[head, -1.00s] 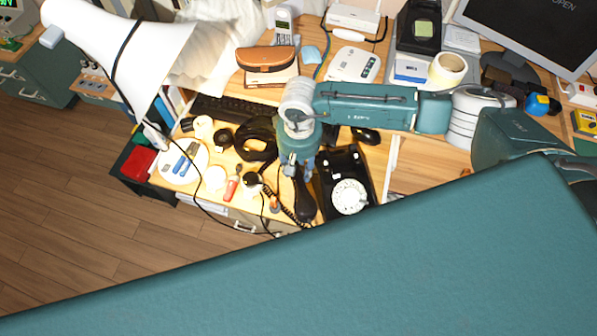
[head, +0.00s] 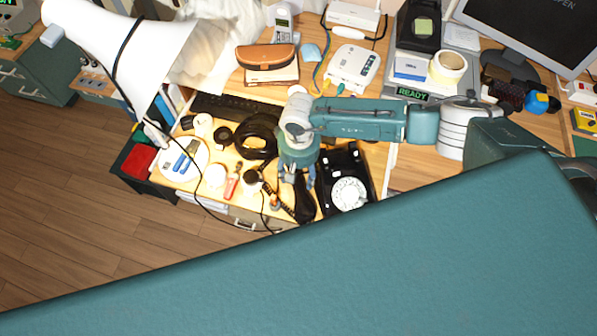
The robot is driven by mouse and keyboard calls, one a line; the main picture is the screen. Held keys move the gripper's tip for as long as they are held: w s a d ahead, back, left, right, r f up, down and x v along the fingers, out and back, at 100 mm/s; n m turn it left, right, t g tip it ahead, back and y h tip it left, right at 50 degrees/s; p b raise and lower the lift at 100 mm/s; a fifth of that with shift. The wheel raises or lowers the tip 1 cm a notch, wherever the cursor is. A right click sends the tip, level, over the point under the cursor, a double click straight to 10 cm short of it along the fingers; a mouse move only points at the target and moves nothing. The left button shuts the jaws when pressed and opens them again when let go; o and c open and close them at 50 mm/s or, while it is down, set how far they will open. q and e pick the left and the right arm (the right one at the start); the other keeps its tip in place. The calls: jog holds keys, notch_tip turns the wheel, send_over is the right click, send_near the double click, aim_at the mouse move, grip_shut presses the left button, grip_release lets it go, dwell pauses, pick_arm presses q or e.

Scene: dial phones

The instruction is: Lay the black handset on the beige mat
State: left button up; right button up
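The black handset (head: 305,207) lies on the wooden desk just left of the black dial phone (head: 341,165), which has a white dial. Its upper part is hidden behind my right gripper. My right gripper (head: 297,184) points down over the handset's upper end. Its fingers are small and partly overlap the handset, so I cannot tell whether they are open, shut or touching it. I cannot make out a beige mat in the head view. My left gripper is not in view.
A coiled black cord (head: 258,136), a red-handled tool (head: 231,186) and a white round tray (head: 181,160) lie to the left. A black keyboard (head: 235,107) is behind. A white lamp (head: 127,45) overhangs the left side. My own teal part covers the foreground.

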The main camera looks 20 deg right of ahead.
aim_at(299, 175)
jog(key=shift+r, duration=0.15)
notch_tip(299, 175, up, 12)
jog(key=b, duration=0.2)
jog(key=shift+b, duration=0.35)
dwell(0.4)
